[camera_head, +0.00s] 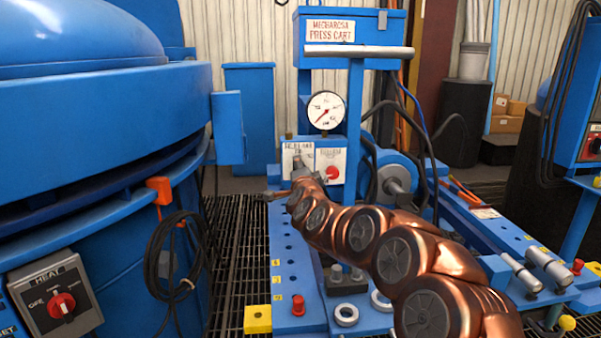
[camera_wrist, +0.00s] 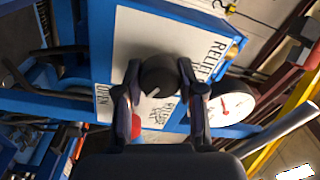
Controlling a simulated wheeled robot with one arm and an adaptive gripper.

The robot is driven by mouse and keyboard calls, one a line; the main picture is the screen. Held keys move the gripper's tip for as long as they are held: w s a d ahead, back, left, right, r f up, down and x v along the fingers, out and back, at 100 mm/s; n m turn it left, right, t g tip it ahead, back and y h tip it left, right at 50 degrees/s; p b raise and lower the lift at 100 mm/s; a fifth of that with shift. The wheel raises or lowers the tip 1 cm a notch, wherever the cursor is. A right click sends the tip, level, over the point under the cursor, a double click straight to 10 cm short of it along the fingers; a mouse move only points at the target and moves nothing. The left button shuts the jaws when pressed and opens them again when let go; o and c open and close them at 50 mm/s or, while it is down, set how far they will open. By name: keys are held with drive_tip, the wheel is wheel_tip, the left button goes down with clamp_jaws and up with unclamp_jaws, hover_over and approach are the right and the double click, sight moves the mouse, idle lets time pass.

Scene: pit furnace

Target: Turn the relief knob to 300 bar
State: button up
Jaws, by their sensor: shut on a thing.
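The relief knob (camera_wrist: 159,76) is a round black knob with a pale pointer mark on a white panel plate (camera_wrist: 150,35) in the wrist view. My gripper (camera_wrist: 160,90) is shut on it, one finger on each side. The plate carries "RELIEF" lettering and part of a scale, partly hidden by the fingers and the tilted view. The pointer's exact setting cannot be read. In the head view my gripper (camera_head: 300,174) is at the panel's left plate (camera_head: 291,152) and hides the knob. The pressure gauge (camera_head: 326,110) stands above the panel with a red needle pointing lower left.
A red button (camera_head: 332,172) sits on the plate right of my gripper. The press cart (camera_head: 350,82) stands behind, with a crossbar (camera_head: 358,51) in front. The blue furnace (camera_head: 100,90) fills the left side. Loose hoses hang at the right of the panel.

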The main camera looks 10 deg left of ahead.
drive_tip(key=shift+m, duration=0.5)
drive_tip(key=o, duration=1.2)
drive_tip(key=shift+c, duration=0.2)
drive_tip(key=v, duration=1.2)
